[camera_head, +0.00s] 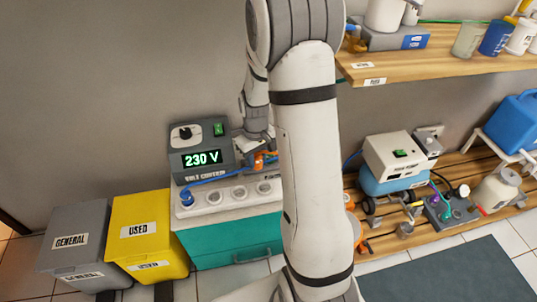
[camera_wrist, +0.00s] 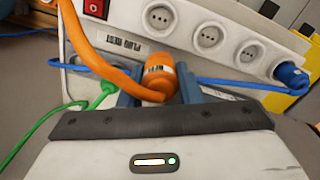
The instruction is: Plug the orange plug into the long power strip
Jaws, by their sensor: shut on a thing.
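The orange plug (camera_wrist: 160,76) is between the two blue-grey fingers of my gripper (camera_wrist: 157,88) in the wrist view. My gripper is shut on it. Its orange cable (camera_wrist: 92,50) loops up and left across the view. In the head view the orange plug (camera_head: 262,160) shows small beside my arm, above the right part of the white power strip (camera_head: 225,207). The strip (camera_wrist: 230,80) has a blue plug (camera_wrist: 289,73) in one end socket and three empty round sockets. The orange plug's pins are hidden. I cannot tell whether it touches the strip.
A green plug and cable (camera_wrist: 107,91) lie left of my fingers, near a "PLUG REST" label (camera_wrist: 118,44). A red switch (camera_wrist: 93,8) is at the top. The voltage converter (camera_head: 202,155) reads 230 V behind the strip. A yellow bin (camera_head: 140,228) stands left; shelves (camera_head: 450,60) are right.

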